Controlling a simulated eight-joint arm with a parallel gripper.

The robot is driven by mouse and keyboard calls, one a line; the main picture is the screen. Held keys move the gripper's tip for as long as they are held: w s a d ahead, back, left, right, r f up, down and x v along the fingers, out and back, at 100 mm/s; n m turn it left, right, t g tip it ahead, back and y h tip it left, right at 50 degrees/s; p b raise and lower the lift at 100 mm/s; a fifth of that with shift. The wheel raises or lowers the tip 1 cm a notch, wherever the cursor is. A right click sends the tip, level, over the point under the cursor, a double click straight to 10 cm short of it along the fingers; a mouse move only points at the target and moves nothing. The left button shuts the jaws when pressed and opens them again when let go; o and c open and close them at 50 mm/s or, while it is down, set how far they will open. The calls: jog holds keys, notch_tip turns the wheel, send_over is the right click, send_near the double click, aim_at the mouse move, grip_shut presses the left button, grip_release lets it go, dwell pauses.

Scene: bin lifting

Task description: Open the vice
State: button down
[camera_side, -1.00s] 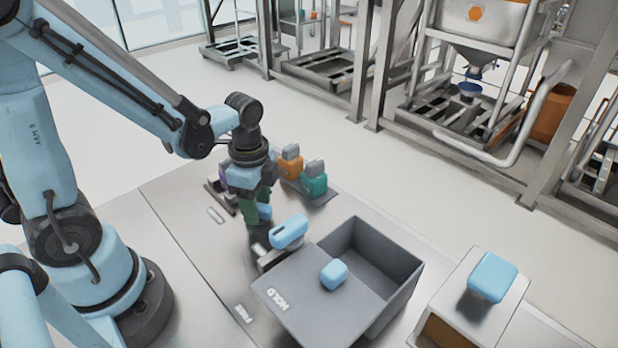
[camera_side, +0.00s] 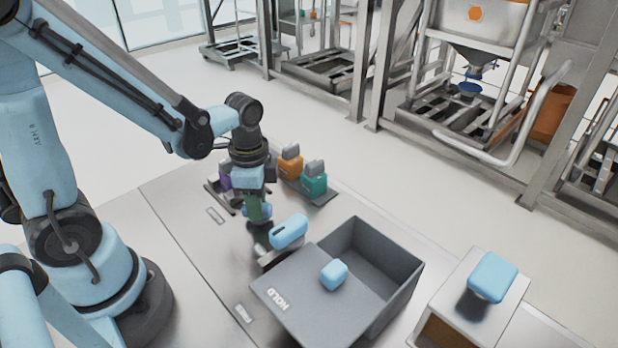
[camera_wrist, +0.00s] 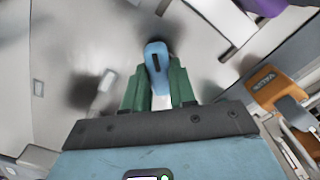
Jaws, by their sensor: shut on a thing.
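My gripper (camera_side: 253,204) points down over the metal table, left of the middle in the side view. Its green fingers (camera_wrist: 155,88) are shut on a small light-blue handle-like piece (camera_wrist: 155,57) with a dark slot.
A grey bin (camera_side: 400,270) with a lid marked HOLD (camera_side: 300,285) stands to the right, a blue block (camera_side: 334,275) on the lid. Orange (camera_side: 291,165) and teal (camera_side: 314,183) units stand behind the gripper.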

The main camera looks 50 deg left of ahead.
jog(key=n, duration=0.5)
jog(key=shift+n, duration=0.3)
jog(key=n, duration=0.5)
jog(key=shift+d, duration=0.15)
jog(key=n, duration=0.5)
jog(key=shift+n, duration=2.7)
jog(key=c, duration=0.9)
grip_release()
jog(key=shift+r, duration=6.05)
